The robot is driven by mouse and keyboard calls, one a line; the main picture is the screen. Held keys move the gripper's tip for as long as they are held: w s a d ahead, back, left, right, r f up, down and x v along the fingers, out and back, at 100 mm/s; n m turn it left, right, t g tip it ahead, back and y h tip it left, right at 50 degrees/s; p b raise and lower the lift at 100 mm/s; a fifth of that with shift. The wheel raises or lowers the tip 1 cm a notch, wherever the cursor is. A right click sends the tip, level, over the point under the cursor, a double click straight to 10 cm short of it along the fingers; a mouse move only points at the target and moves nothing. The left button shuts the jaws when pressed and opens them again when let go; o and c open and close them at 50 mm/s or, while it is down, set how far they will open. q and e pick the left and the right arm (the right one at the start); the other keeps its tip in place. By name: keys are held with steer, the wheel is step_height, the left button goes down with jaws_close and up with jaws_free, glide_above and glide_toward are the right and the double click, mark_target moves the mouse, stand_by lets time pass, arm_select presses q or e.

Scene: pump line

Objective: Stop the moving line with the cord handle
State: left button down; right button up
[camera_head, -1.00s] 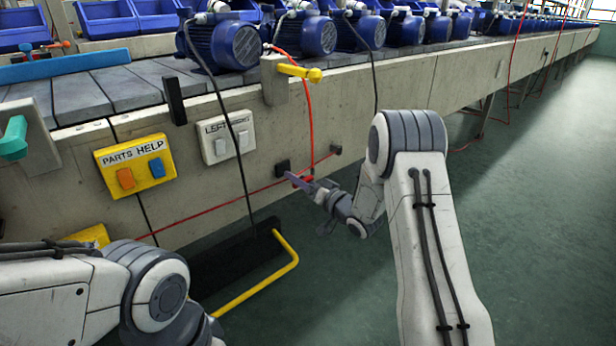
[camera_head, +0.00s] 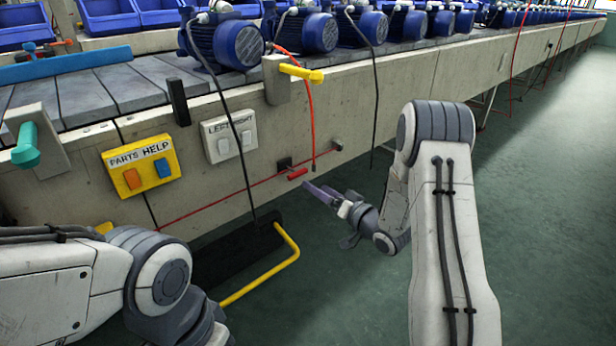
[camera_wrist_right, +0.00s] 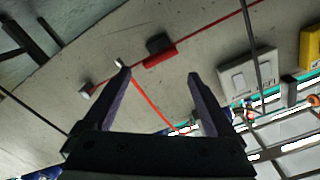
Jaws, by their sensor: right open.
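The red cord handle (camera_head: 297,173) hangs on a thin red cord along the concrete side of the line, by a small black block (camera_head: 284,163). It also shows in the right wrist view (camera_wrist_right: 160,56), just beyond the fingertips. My right gripper (camera_head: 318,191) is open and empty, a little below and right of the handle and apart from it. In the right wrist view its two dark fingers (camera_wrist_right: 159,73) stand apart. The line carries blue motors (camera_head: 232,42) on grey plates (camera_head: 85,100). My left arm shows at lower left; its gripper is out of view.
A yellow parts help box (camera_head: 143,165) and a white two-switch box (camera_head: 229,137) are on the line's side. A yellow lever (camera_head: 301,72) and a teal handle (camera_head: 26,147) stick out above. A black pedal with a yellow bar (camera_head: 262,270) is below. Cables hang nearby.

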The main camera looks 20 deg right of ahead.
steer(key=shift+v, duration=1.45)
steer(key=shift+a, duration=0.1)
steer(key=s+a+r+n+g+h+p, duration=0.2)
steer(key=s+a+r+g, duration=0.15)
steer(key=a, duration=0.35)
steer(key=s+a+r+n+g+h+p, duration=0.2)
steer(key=a+n+g+h, duration=0.15)
steer(key=a, duration=0.35)
steer(key=s+a+r+n+g+p, duration=0.1)
steer(key=s+a+r+g, duration=0.15)
steer(key=s, duration=0.75)
steer(key=s+a+r+n+g+h+p, duration=0.15)
steer(key=s+g, duration=0.25)
steer(key=s, duration=0.7)
steer(key=s+a+r+n+g+p, duration=0.1)
steer(key=s+r+g, duration=0.15)
steer(key=s, duration=0.75)
step_height(320, 180, up, 37)
steer(key=p, duration=3.8)
steer(key=shift+w+r, duration=0.2)
steer(key=shift+w, duration=0.1)
